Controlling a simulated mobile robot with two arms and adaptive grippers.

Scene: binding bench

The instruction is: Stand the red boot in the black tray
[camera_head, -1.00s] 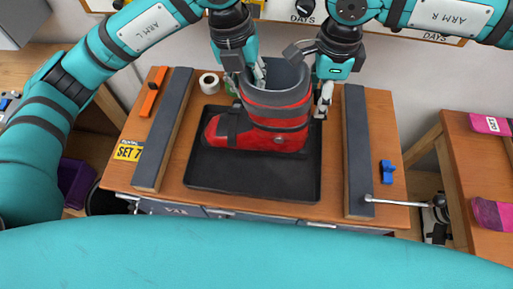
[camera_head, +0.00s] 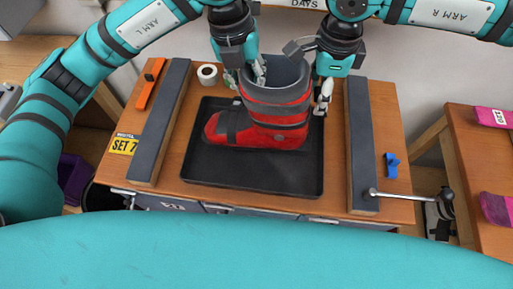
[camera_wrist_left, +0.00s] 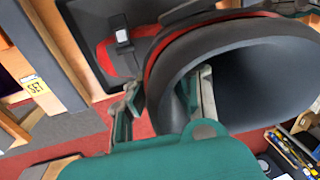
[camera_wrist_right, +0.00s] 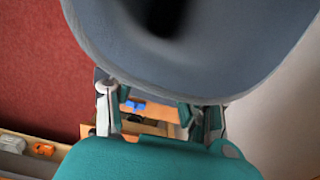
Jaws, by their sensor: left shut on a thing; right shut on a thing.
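The red boot (camera_head: 268,132) with a grey cuff stands upright over the black tray (camera_head: 255,180), toe to the left, in the head view. I cannot tell whether its sole touches the tray. My left gripper (camera_head: 259,72) is shut on the left side of the cuff; in the left wrist view its fingers (camera_wrist_left: 168,98) straddle the cuff wall (camera_wrist_left: 182,85). My right gripper (camera_head: 319,97) is at the right side of the cuff and shut on the boot. In the right wrist view the grey cuff (camera_wrist_right: 180,60) hides part of the grip.
Two dark bars (camera_head: 160,125) (camera_head: 361,150) flank the tray on the wooden bench. A white roll (camera_head: 207,74), an orange tool (camera_head: 150,83), a yellow SET 7 label (camera_head: 124,145) and a blue piece (camera_head: 392,165) lie around. A lever handle (camera_head: 410,197) is at front right.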

